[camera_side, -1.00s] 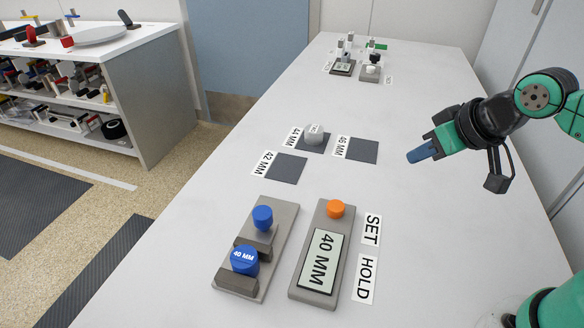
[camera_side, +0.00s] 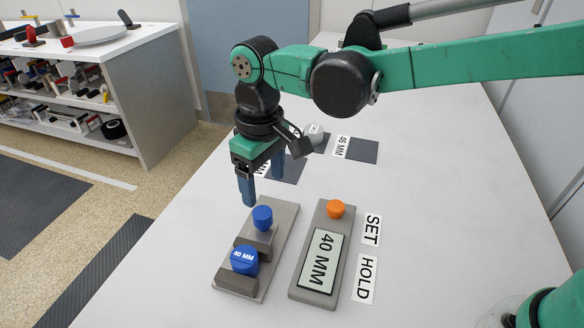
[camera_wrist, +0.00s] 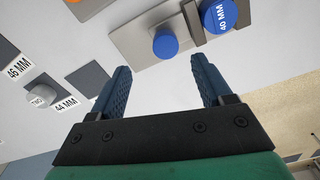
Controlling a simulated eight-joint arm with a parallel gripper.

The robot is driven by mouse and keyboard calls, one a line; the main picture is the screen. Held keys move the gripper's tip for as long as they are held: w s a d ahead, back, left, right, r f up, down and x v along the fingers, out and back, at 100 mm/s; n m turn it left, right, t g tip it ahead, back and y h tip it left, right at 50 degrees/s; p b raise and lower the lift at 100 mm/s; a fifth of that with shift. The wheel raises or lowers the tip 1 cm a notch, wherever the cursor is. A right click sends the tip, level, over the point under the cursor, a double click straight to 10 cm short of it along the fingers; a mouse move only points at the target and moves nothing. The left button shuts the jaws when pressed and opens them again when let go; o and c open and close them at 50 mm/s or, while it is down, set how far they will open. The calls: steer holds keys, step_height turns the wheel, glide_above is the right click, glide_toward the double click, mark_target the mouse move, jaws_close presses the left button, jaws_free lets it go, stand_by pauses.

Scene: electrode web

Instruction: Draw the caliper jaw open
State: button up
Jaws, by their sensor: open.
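The caliper (camera_side: 283,222) is a grey fixture on the near part of the table. It carries a blue knob (camera_side: 262,217) at its far end and a blue round piece marked 40 MM (camera_side: 244,260) near its front; both also show at the top of the wrist view, the knob (camera_wrist: 165,43) and the marked piece (camera_wrist: 219,15). My gripper (camera_side: 262,190) is open and empty, fingers pointing down, just beyond the knob and above it. In the wrist view the knob lies ahead, between the lines of the two blue fingers (camera_wrist: 162,82). Nothing touches the knob.
A grey panel with an orange button (camera_side: 335,208) and a 40 MM display (camera_side: 318,257) stands right of the caliper, beside SET and HOLD labels. Dark pads lie behind; a grey round piece (camera_wrist: 41,97) sits by the 44 MM label. The table's right side is clear.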

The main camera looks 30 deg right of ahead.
mark_target(263, 212)
steer(key=shift+a+f, duration=0.3)
steer(key=shift+a, duration=0.05)
steer(key=shift+f, duration=2.75)
steer(key=shift+c, duration=0.3)
jaws_close()
